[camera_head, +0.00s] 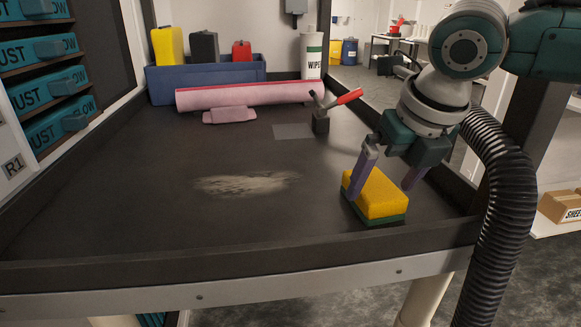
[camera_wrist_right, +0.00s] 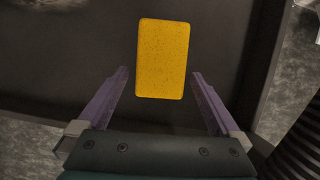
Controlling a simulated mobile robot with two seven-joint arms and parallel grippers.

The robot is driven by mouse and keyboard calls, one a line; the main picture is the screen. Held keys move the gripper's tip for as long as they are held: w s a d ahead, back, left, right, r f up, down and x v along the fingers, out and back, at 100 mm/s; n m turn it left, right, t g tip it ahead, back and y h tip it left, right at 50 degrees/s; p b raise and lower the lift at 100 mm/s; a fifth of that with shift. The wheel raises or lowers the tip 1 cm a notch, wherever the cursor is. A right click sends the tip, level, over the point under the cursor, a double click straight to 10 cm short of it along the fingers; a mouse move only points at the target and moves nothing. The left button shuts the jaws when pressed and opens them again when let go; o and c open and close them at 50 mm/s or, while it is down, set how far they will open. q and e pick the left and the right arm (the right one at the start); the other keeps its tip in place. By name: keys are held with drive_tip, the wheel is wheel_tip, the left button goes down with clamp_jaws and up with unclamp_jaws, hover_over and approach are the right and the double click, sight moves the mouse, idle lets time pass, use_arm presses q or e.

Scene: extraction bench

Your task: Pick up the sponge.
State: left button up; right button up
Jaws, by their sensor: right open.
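The sponge (camera_head: 376,195) is a yellow block with a green underside, lying flat near the right front corner of the dark bench. In the right wrist view the sponge (camera_wrist_right: 162,58) shows its yellow top, its long side running away from the gripper. My right gripper (camera_head: 385,188) is open just above it, one purple finger at each side in the head view. In the wrist view the right gripper's fingertips (camera_wrist_right: 160,72) flank the near part of the sponge with gaps on both sides. Whether the fingers are at sponge height is hard to tell. My left gripper is not in view.
A pale dust patch (camera_head: 246,184) lies mid-bench. A raised rim (camera_head: 240,255) edges the front. A ribbed hose (camera_head: 505,190) hangs right.

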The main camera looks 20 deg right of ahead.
drive_tip(key=shift+x, duration=1.25)
drive_tip(key=c, duration=1.2)
